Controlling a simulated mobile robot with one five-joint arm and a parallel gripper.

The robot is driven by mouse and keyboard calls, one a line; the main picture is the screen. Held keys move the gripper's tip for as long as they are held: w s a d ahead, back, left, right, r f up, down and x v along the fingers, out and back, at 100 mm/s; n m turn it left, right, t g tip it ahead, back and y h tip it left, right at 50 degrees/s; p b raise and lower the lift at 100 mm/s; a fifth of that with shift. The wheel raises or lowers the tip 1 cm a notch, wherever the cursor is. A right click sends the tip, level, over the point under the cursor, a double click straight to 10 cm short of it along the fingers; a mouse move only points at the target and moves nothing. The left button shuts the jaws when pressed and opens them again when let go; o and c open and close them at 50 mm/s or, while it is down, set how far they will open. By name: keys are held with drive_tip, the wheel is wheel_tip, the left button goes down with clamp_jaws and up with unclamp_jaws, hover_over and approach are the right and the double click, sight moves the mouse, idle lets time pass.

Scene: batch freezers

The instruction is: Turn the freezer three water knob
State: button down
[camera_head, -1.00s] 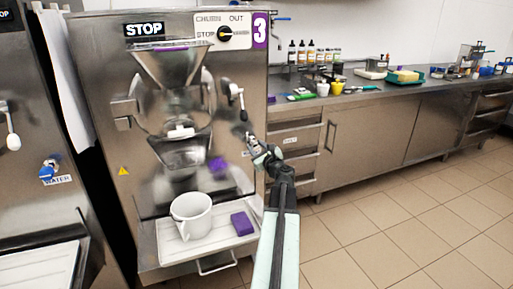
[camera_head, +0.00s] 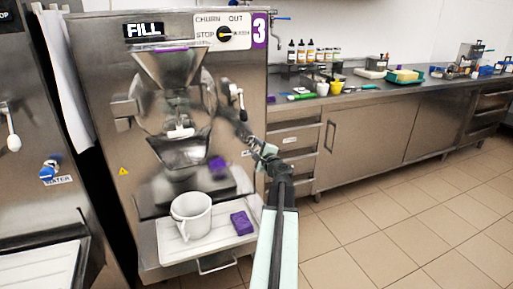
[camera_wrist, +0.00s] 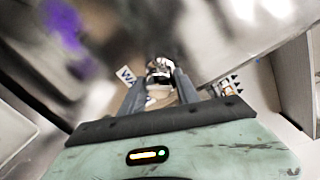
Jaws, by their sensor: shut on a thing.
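Freezer three (camera_head: 105,130) is the steel machine with a purple "3" at its top right. Its display (camera_head: 144,30) reads FILL. My gripper (camera_head: 246,138) is at the right side of its front, below the lever. In the wrist view, my gripper (camera_wrist: 161,86) is shut on a shiny rounded water knob (camera_wrist: 159,67), which shows between and just beyond the fingertips. A white label (camera_wrist: 125,75) starting with "WA" is beside it. In the head view my gripper hides the knob.
A white pitcher (camera_head: 191,214) and a purple sponge (camera_head: 241,222) stand on the freezer's front tray (camera_head: 170,247). A lever (camera_head: 239,100) hangs above my gripper. Another freezer with a blue water knob (camera_head: 49,169) is at left. A counter (camera_head: 380,94) runs along the right; the floor before it is clear.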

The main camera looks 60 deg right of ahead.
drive_tip(key=shift+f+n, duration=0.1)
drive_tip(key=shift+n, duration=0.3)
drive_tip(key=c, duration=0.9)
unclamp_jaws()
drive_tip(key=v, duration=0.8)
